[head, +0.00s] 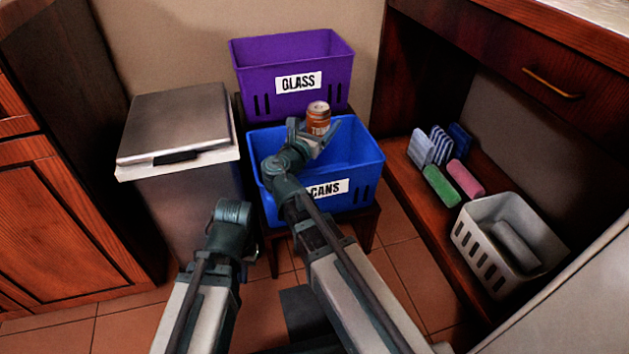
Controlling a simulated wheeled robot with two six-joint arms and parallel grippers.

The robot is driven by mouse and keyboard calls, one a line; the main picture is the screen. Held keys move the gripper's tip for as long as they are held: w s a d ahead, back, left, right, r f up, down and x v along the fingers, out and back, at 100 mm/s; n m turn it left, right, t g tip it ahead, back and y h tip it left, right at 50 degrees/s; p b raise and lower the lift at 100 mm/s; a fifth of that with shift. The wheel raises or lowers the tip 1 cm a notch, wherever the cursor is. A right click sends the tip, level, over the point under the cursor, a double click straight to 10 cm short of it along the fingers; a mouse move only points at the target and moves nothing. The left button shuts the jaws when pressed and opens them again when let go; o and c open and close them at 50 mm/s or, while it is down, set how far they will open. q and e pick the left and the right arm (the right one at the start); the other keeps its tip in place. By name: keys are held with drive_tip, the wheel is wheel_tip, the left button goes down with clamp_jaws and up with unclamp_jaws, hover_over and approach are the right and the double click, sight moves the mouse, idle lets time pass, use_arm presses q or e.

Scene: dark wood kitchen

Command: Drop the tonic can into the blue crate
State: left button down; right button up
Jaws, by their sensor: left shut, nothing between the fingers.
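The tonic can (318,118) is orange with a silvery top. It is upright above the blue crate (367,178), which carries a CANS label. My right gripper (317,136) is at the can and appears shut around its lower part, which is partly hidden by the fingers. My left gripper (232,213) is shut and empty, low in front of the grey bin and left of the blue crate. Its fingertips are hard to make out. My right arm hides part of the blue crate's front and label.
A purple crate (341,74) labelled GLASS stands behind the blue one. A grey lidded bin (190,195) is at the left. A low wooden shelf (405,190) at the right holds sponges, rolls and a pale basket (475,252). A drawer counter overhangs it.

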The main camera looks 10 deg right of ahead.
drive_tip(key=shift+f+b, duration=0.3)
drive_tip(key=shift+f, duration=0.4)
use_arm(q)
drive_tip(key=shift+f, duration=0.65)
use_arm(e)
drive_tip(key=shift+r, duration=0.1)
drive_tip(key=o, duration=1.4)
drive_tip(key=shift+o, duration=0.2)
use_arm(q)
drive_tip(key=shift+a, duration=0.1)
use_arm(e)
drive_tip(key=shift+s, duration=0.15)
